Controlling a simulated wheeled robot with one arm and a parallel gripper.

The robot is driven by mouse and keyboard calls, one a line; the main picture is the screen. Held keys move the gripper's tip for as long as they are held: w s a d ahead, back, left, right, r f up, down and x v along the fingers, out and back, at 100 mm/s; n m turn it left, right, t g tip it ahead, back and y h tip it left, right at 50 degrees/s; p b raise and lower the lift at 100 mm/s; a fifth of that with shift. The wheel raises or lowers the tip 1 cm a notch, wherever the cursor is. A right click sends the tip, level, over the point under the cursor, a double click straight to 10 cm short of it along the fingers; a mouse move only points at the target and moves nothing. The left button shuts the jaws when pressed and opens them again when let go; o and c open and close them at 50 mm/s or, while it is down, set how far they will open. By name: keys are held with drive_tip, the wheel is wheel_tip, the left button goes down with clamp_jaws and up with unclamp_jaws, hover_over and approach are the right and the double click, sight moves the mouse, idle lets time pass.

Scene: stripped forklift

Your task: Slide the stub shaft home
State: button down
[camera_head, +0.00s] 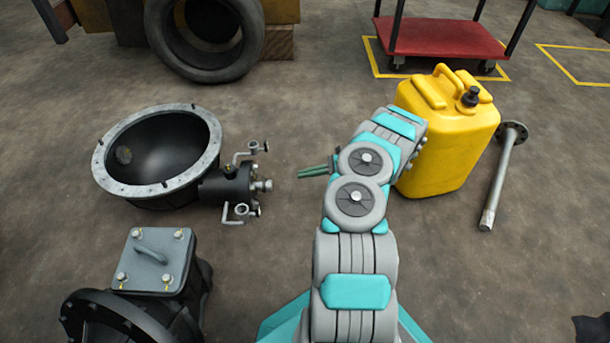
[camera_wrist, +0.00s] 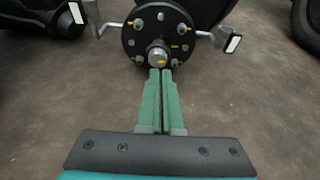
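The stub shaft (camera_head: 263,186) is a short silvery round end. It sticks out to the right from the black hub of the bell-shaped housing (camera_head: 213,150). In the wrist view the stub shaft (camera_wrist: 157,56) shows end-on, low in a round black flange (camera_wrist: 178,35) with several bolts. My gripper (camera_head: 299,174) has green fingers pointing left at the shaft, with a clear gap between tips and shaft. In the wrist view my gripper (camera_wrist: 160,72) has its fingers together, with only a thin slit between them and nothing held. How deep the shaft sits is hidden.
Two crank-like handles (camera_head: 240,212) stick out beside the flange. A black unit with a grey lid (camera_head: 155,262) stands at lower left. A yellow canister (camera_head: 445,135) and a flanged rod (camera_head: 500,180) are at right. A tyre (camera_head: 205,40) and red cart (camera_head: 440,38) stand behind.

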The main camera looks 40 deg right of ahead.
drive_tip(key=x, duration=0.6)
drive_tip(key=b+x, duration=0.1)
drive_tip(key=x, duration=0.2)
drive_tip(key=shift+w+a+r, duration=0.1)
drive_tip(key=shift+a+r, duration=0.05)
drive_tip(key=shift+r, duration=0.15)
drive_tip(key=shift+w+a, duration=0.5)
drive_tip(key=shift+a, duration=0.2)
drive_tip(key=shift+w+a+r+b, duration=0.1)
drive_tip(key=shift+w+a+b, duration=0.15)
drive_tip(key=shift+w+a, duration=0.45)
drive_tip(key=shift+w+a+b, duration=0.25)
drive_tip(key=shift+w+a, duration=0.1)
drive_tip(key=shift+a, duration=0.55)
drive_tip(key=shift+s+d, duration=0.1)
drive_tip(key=shift+s, duration=0.05)
drive_tip(key=f+p+v, duration=0.1)
drive_tip(key=p+v, duration=0.1)
drive_tip(key=v, duration=1.1)
drive_tip(key=shift+s+d, duration=0.2)
drive_tip(key=shift+d, duration=0.35)
